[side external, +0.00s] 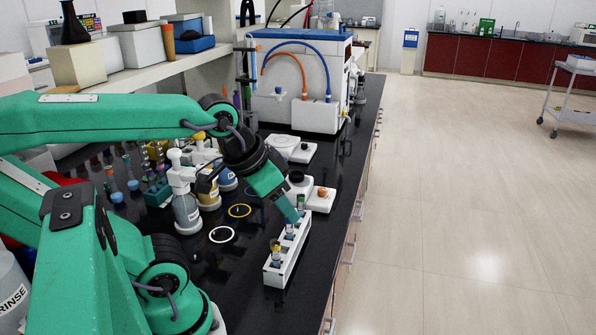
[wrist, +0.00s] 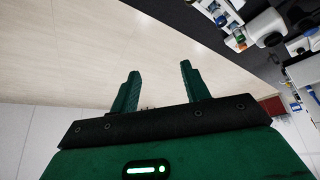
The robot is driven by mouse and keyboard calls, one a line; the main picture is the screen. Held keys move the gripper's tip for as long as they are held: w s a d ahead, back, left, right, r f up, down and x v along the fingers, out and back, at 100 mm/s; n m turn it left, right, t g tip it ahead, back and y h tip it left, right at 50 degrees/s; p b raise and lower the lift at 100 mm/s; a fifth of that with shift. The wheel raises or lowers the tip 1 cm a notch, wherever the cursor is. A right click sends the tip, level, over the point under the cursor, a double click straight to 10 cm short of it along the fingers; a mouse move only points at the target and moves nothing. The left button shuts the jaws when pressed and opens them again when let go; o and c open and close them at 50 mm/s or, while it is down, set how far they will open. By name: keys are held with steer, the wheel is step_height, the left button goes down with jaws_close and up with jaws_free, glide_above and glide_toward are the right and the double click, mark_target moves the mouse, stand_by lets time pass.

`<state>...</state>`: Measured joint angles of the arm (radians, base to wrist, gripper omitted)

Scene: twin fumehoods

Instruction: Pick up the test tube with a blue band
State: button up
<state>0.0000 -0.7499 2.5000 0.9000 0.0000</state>
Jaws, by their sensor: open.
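A white test tube rack (side external: 271,277) stands near the right edge of the black bench. A tube with a yellow band (side external: 276,248) stands in its near end. A tube with a bluish part (side external: 290,230) stands farther along the rack, just below my gripper (side external: 293,217); its band is too small to be sure of. My gripper points down over the rack's far half. In the wrist view its two fingers (wrist: 160,68) are apart with nothing between them. The rack (wrist: 228,20) shows there at the upper right, off to the side of the fingers.
Small white balances (side external: 318,200) stand just behind the rack. A large white machine with blue and orange hoses (side external: 298,105) stands at the back. The bench edge drops to open floor (side external: 450,220) on the right.

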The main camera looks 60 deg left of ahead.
steer(key=shift+c, duration=0.3)
steer(key=m+g, duration=0.4)
steer(key=g, duration=0.2)
glide_above(290, 225)
steer(key=f, duration=0.7)
steer(key=a+f, duration=0.1)
steer(key=f, duration=0.2)
steer(key=shift+w+f, duration=0.3)
steer(key=shift+w, duration=0.1)
steer(key=shift+m, duration=0.3)
steer(key=shift+s+f, duration=0.15)
steer(key=shift+f, duration=3.85)
steer(key=shift+c, duration=0.4)
jaws_close()
